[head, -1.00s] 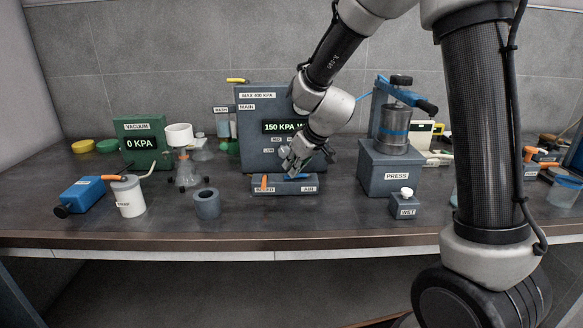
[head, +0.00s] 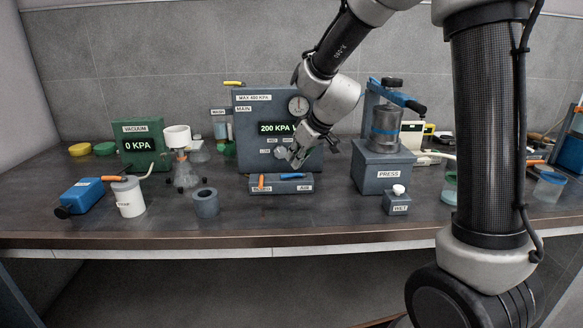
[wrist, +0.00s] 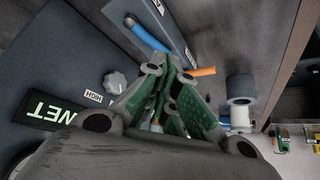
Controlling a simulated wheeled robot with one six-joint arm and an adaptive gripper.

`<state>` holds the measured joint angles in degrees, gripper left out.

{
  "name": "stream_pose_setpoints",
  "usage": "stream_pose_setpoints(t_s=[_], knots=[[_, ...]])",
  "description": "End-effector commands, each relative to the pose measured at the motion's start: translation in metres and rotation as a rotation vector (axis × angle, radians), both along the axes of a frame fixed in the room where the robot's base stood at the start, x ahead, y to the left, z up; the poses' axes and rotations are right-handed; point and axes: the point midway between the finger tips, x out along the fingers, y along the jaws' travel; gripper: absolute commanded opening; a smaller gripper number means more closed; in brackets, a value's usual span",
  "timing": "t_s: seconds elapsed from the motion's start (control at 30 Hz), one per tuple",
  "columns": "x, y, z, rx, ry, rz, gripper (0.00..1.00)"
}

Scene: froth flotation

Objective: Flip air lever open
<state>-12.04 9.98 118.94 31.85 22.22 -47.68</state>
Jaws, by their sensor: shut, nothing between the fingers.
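The blue air lever (head: 292,176) lies nearly flat along the top of a dark valve block (head: 280,187), at the end labelled AIR. It also shows in the wrist view (wrist: 146,36), near the top. My gripper (head: 296,163) is shut and empty, just above and behind the blue lever, close to the front of the main pressure panel (head: 254,108). In the wrist view my gripper's fingers (wrist: 172,82) hide part of the block's surroundings. I cannot tell whether the fingers touch the lever. The panel display reads 200 KPA.
An orange lever (head: 261,181) stands at the block's BLEED end. A grey knob (wrist: 116,82) sits on the panel beside my fingers. The press (head: 384,165) is to the right, the grey ring (head: 205,203) to the left.

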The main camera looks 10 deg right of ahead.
Motion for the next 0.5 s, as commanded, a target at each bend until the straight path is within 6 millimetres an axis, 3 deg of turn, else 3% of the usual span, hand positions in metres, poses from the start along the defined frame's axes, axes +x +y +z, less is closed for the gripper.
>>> stream_pose_setpoints(t_s=[0.5], knots=[[-0.048, -0.002, 0.071, 0.001, -0.002, 0.002, 0.0]])
